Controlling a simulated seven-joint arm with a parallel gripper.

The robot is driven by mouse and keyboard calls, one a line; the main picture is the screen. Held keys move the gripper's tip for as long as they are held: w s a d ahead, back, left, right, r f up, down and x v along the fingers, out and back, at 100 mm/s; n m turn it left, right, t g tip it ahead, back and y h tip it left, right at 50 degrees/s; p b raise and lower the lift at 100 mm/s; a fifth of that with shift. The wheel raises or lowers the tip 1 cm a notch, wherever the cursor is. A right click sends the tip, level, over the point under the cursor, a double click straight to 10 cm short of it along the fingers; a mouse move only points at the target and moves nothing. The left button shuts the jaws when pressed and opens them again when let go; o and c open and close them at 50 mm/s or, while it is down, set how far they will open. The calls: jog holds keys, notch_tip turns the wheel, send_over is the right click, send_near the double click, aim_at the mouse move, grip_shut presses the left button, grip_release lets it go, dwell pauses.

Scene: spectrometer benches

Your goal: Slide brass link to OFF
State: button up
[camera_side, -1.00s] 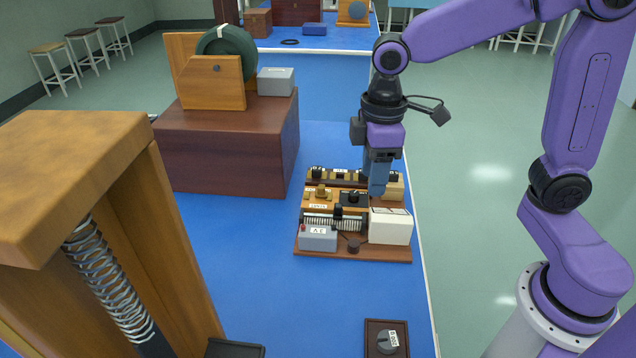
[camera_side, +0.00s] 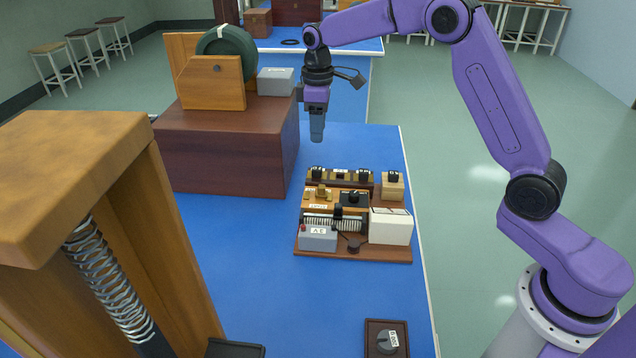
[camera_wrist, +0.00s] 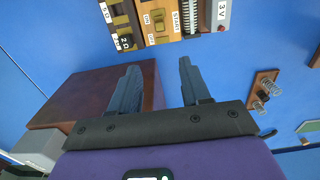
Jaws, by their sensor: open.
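The brass link (camera_side: 321,192) is a small brass piece on an orange-brown panel of the instrument board (camera_side: 350,255). In the wrist view, the brass link (camera_wrist: 159,22) shows at the top edge, beside the ON and OFF labels; its exact setting is too small to tell. My gripper (camera_side: 316,138) is in the air above and behind the board, apart from it. In the wrist view, my gripper (camera_wrist: 157,68) has its two fingers spread with nothing between them.
A dark red-brown box (camera_side: 225,155) with a wooden coil stand (camera_side: 212,88) is left of the gripper. Blue bench top lies clear left of the board.

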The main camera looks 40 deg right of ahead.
aim_at(321, 191)
notch_tip(321, 191, down, 17)
jog(key=shift+r, duration=0.15)
dwell(0.4)
